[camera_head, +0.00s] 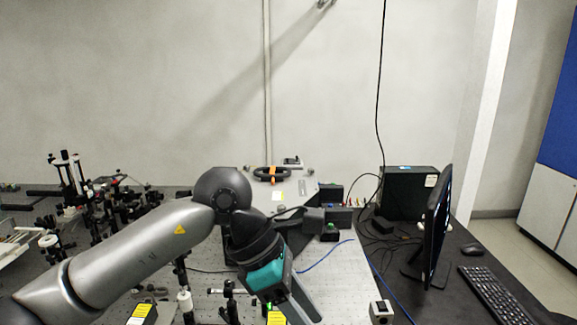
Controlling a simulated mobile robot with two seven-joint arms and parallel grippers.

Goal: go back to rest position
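My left arm comes in from the left and reaches over the optical bench (345,275). Its grey links end in a black wrist with a teal part, and my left gripper (292,298) points down and to the right at the lower middle of the view. Its fingers are partly hidden by its own body, and I cannot tell if they are open or shut. I see nothing held in it. My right gripper and arm are not in view.
Black optical mounts and posts (100,200) crowd the bench at left. A grey instrument (290,190) stands behind my wrist. A dark box (408,190), monitor (437,228), keyboard (495,295) and mouse (473,249) are at right. A blue cable (325,256) crosses the bench.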

